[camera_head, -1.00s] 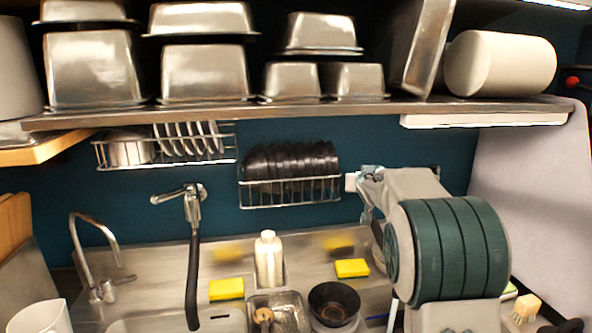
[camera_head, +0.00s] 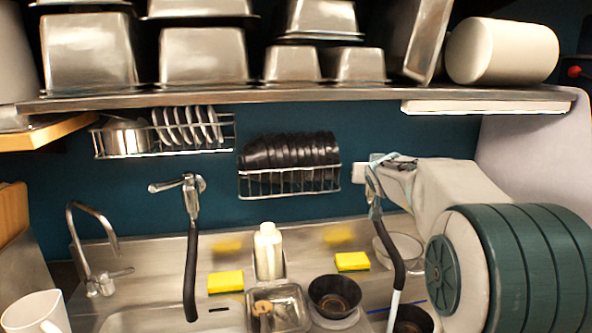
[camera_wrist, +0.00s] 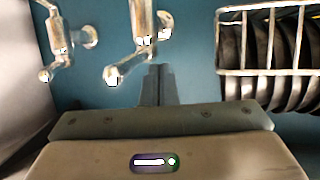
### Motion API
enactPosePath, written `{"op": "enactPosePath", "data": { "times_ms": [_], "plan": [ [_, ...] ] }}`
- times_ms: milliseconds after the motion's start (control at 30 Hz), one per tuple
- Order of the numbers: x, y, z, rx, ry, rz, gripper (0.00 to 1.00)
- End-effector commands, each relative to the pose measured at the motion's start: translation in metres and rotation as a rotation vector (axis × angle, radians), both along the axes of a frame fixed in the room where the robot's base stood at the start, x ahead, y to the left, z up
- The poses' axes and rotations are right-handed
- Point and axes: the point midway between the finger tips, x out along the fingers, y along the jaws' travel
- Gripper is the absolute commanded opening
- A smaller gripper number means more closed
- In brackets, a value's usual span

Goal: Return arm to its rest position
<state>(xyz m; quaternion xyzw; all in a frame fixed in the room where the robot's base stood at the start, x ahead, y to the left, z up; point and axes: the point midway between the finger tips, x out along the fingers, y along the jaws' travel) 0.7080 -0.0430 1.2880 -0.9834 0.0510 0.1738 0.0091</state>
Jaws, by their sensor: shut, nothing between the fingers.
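My gripper (camera_wrist: 158,86) is shut and empty in the wrist view, its two dark fingers together in front of the teal wall. Metal tap fittings (camera_wrist: 142,40) show beyond it to the upper left, and a wire rack of dark bowls (camera_wrist: 272,58) to the upper right. In the head view my arm fills the lower right, its large green-banded joint nearest the camera. The gripper's fingers cannot be made out in the head view.
A shelf (camera_head: 300,95) with metal containers runs above. A faucet (camera_head: 90,250) stands at left.

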Motion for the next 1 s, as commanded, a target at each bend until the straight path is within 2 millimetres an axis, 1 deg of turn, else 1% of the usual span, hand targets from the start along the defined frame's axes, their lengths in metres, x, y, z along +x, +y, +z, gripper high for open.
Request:
{"op": "enactPosePath", "data": {
  "times_ms": [233,300,367,467,567,600,667,700,767,800,867,900,967,1000],
  "plan": [
    [-0.001,0.000,0.000,0.000,0.002,-0.001,0.00],
    [-0.007,0.000,-0.001,0.001,0.015,-0.004,0.00],
    [-0.017,-0.001,-0.004,0.001,0.039,-0.011,0.00],
    [-0.046,-0.002,-0.014,0.005,0.107,-0.024,0.00],
    [-0.086,-0.002,-0.029,0.010,0.199,-0.038,0.00],
    [-0.103,-0.002,-0.036,0.010,0.238,-0.039,0.00],
    [-0.129,0.000,-0.047,0.013,0.298,-0.041,0.00],
    [-0.146,0.002,-0.055,0.015,0.338,-0.041,0.00],
    [-0.173,0.004,-0.066,0.017,0.398,-0.037,0.00],
    [-0.191,0.006,-0.074,0.017,0.439,-0.033,0.00],
    [-0.218,0.010,-0.086,0.020,0.499,-0.025,0.00],
    [-0.236,0.013,-0.094,0.021,0.539,-0.018,0.00],
    [-0.264,0.017,-0.107,0.024,0.599,-0.006,0.00],
    [-0.283,0.020,-0.116,0.025,0.639,0.004,0.00]
  ]
}}
